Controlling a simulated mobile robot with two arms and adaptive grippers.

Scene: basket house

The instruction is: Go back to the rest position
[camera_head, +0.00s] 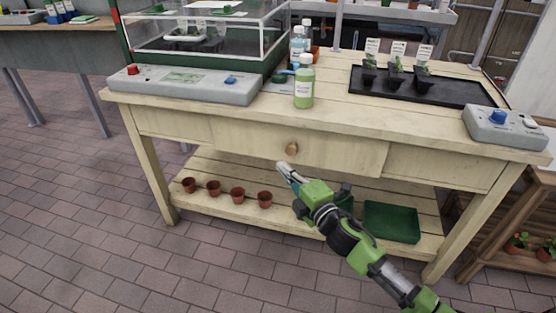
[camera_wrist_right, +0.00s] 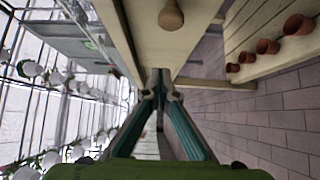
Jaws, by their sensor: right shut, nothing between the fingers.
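My right gripper (camera_head: 283,168) comes in from the lower right in the head view. It is shut and empty, just in front of the wooden workbench (camera_head: 160,123), below and near the round drawer knob (camera_head: 292,149). The drawer looks closed. In the right wrist view the fingers of my gripper (camera_wrist_right: 160,78) meet at their tips with nothing between them. The knob (camera_wrist_right: 171,15) shows above the fingertips there, apart from them. My left gripper is not in view.
The lower shelf holds several terracotta pots (camera_head: 238,195) and a green tray (camera_head: 392,222). The brick floor is clear at the left.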

